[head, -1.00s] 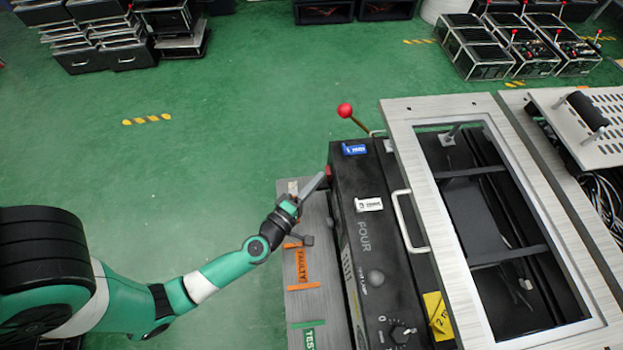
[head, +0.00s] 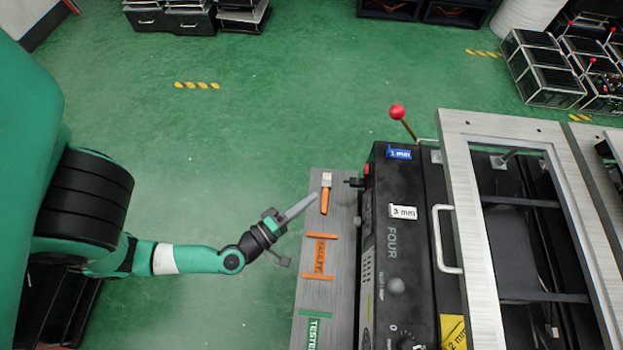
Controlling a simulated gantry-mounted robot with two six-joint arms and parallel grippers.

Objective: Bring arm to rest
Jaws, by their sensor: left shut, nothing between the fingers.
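My left gripper (head: 301,207) is shut and empty. Its fingers point up and right, over the left edge of the grey side board and apart from the black fixture box (head: 397,230). The red-ball lever (head: 398,112) stands at the far end of the box, tilted up and left, beyond the gripper. My left arm comes in from the left, bent at the elbow over the green floor. My right gripper is not in view.
The grey board (head: 318,265) carries orange strips and an orange-handled brush (head: 325,194). A metal frame (head: 541,150) with a handle (head: 440,237) lies on the right. Green floor (head: 230,140) is clear at the left. Lever boxes (head: 550,68) stand at the far right.

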